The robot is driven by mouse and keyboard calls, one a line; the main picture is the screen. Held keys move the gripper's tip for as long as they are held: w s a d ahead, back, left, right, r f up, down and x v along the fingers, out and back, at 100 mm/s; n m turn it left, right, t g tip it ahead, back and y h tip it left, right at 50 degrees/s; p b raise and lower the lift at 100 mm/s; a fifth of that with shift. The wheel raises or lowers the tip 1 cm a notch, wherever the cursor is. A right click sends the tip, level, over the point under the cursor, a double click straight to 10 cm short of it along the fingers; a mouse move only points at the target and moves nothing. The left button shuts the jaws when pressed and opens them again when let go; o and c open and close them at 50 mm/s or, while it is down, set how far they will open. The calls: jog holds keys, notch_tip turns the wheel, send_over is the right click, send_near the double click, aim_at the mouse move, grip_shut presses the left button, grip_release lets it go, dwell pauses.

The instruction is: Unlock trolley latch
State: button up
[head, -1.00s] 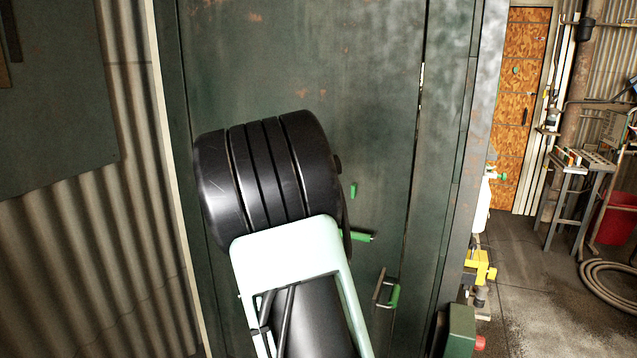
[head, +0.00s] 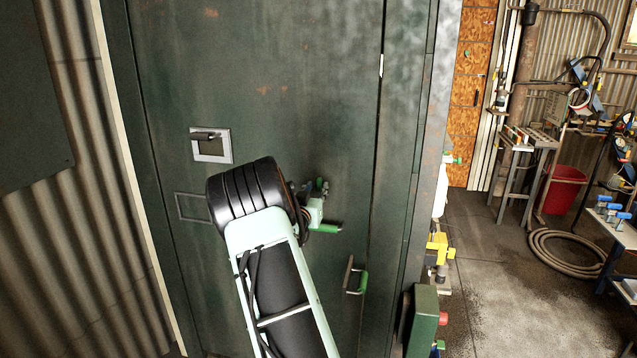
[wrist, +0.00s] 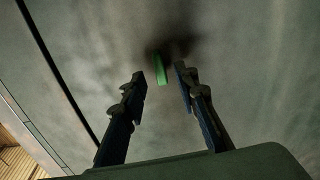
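A tall dark green metal door (head: 290,70) fills the middle of the head view. I cannot tell which is the trolley latch. My gripper (wrist: 160,82) is open in the wrist view, its two dark fingers pointing at the door. A short green bar (wrist: 160,68) shows between and just beyond the fingertips, in shadow. Contact is not visible. In the head view my arm hides part of this area.
A framed recess with a dark flap (head: 211,146) is on the door, left of my arm. Yellow fittings (head: 438,247) and a green box (head: 422,320) stand by the door's right edge. Floor is open at right, with a coiled hose (head: 570,252) and red bucket (head: 563,192).

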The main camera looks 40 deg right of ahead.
aim_at(318, 185)
jog(key=shift+p+x, duration=0.3)
jog(key=shift+x, duration=1.35)
grip_shut()
